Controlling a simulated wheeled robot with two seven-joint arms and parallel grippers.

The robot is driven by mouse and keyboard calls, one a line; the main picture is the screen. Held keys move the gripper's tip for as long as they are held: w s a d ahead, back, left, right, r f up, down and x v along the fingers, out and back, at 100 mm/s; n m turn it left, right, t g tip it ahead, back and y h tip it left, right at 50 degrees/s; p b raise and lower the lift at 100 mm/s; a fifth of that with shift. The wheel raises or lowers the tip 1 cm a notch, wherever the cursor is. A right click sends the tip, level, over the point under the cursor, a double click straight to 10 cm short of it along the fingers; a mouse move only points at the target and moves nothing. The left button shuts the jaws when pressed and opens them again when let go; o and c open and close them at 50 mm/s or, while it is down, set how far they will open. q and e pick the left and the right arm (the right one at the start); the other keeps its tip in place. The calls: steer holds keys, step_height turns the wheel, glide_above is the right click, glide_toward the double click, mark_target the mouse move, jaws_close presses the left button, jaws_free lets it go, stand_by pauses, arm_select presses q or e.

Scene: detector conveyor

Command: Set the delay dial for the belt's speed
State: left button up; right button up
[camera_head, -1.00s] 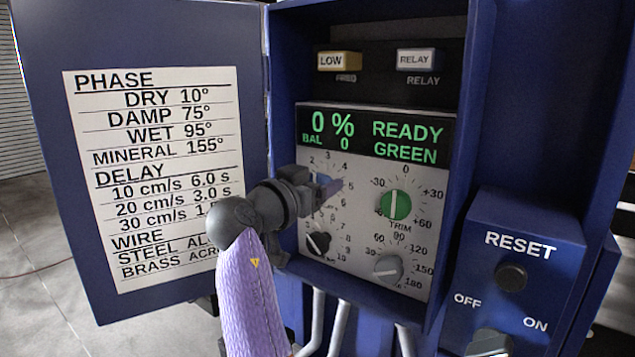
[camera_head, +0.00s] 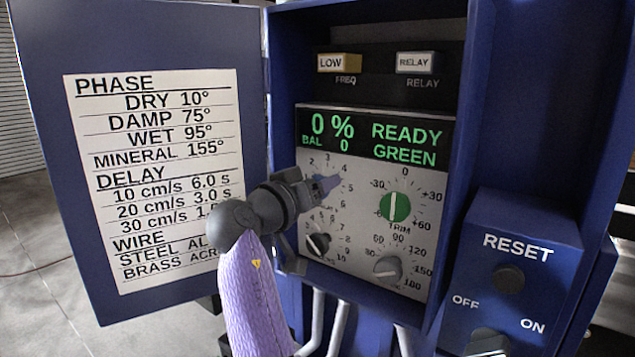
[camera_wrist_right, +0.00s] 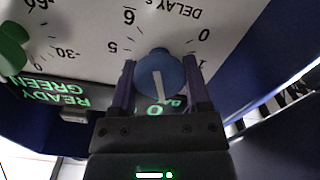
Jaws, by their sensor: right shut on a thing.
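That view is upside down; the pointer faces the green display, away from the 0, 1, 5 and 6 marks that show. In the head view the gripper mostly hides the dial. The chart (camera_head: 160,180) on the open door lists delays: 10 cm/s 6.0 s, 20 cm/s 3.0 s, 30 cm/s partly covered. My left gripper is not in view.
The display (camera_head: 375,136) reads 0 %, READY, GREEN. A green trim dial (camera_head: 396,207), a grey dial (camera_head: 388,268) and a black dial (camera_head: 318,243) are close by. A RESET box (camera_head: 520,250) stands at right. The cabinet door (camera_head: 40,130) is open at left.

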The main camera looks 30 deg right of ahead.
steer(key=n+p, duration=0.1)
steer(key=n, duration=0.3)
steer(key=shift+r+n+p, duration=0.15)
steer(key=shift+n+p, duration=0.15)
steer(key=shift+p, duration=0.1)
steer(key=n+p, duration=0.2)
steer(key=n, duration=0.2)
steer(key=shift+w, duration=0.1)
steer(key=shift+f+n, duration=0.2)
steer(key=shift+n, duration=0.1)
steer(key=o, duration=1.3)
steer(key=shift+a, duration=0.15)
steer(key=shift+a+f, duration=0.15)
steer(key=shift+a, duration=0.1)
steer(key=b+v, duration=0.4)
steer(key=v, duration=0.5)
steer(key=shift+a, duration=0.15)
